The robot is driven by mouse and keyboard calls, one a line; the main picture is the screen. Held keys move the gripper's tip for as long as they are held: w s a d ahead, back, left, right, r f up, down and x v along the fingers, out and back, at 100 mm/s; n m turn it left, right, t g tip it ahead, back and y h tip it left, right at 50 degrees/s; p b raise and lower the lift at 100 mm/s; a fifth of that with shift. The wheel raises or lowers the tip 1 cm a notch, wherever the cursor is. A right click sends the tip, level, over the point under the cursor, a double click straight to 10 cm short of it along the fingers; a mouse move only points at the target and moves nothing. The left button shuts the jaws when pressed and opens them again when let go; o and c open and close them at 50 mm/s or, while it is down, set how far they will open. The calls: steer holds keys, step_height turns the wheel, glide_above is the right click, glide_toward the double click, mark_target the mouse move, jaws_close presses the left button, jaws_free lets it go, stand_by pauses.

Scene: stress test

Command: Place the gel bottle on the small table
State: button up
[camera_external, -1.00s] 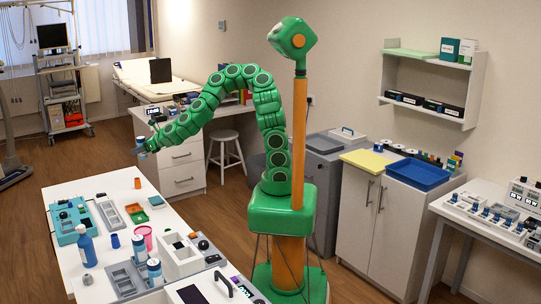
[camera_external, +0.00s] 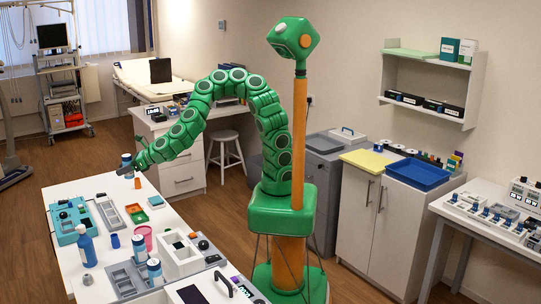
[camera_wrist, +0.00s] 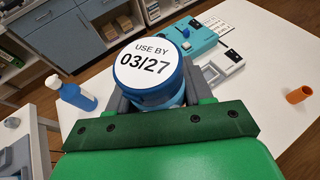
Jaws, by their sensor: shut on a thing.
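My gripper (camera_external: 125,170) is shut on a blue container with a round white top (camera_wrist: 148,62) printed "USE BY 03/27". In the external view this held container (camera_external: 127,160) is upright above the far end of the white table (camera_external: 88,272). A blue bottle with a pale cap (camera_external: 86,247) stands on the table's left side; a blue bottle also shows in the wrist view (camera_wrist: 78,97). I cannot tell which one is the gel bottle, or which surface is the small table.
An orange cup (camera_external: 137,183) stands near the far end of the table. A teal device (camera_external: 72,220), grey trays (camera_external: 110,213) and similar blue-white containers (camera_external: 140,248) crowd its left and front. A white desk (camera_external: 182,168) and stool (camera_external: 224,150) stand behind.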

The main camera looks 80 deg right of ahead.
steer(key=s+a+f+n+g+y, duration=0.1)
steer(key=s+a+n+y, duration=0.1)
steer(key=s+a, duration=0.9)
steer(key=s+a+f+n+g+y, duration=0.1)
steer(key=s+a, duration=0.9)
steer(key=a, duration=0.4)
steer(key=s+a, duration=0.2)
steer(key=s, duration=0.3)
steer(key=s+a+f+n+y, duration=0.1)
steer(key=s+a, duration=0.2)
steer(key=s, duration=0.1)
steer(key=s+a+n+g+y, duration=0.1)
steer(key=s+a, duration=0.1)
steer(key=s, duration=0.3)
steer(key=shift+s+a+f, duration=0.2)
steer(key=shift+s+f, duration=0.1)
steer(key=shift+s, duration=0.05)
steer(key=s+a+f+n+g+y, duration=0.1)
steer(key=s+a+f, duration=0.15)
steer(key=s, duration=1.35)
steer(key=shift+n, duration=0.3)
steer(key=shift+a+f, duration=0.15)
steer(key=shift+f, duration=3.65)
steer(key=shift+f, duration=0.1)
steer(key=o, duration=0.9)
steer(key=shift+o, duration=0.2)
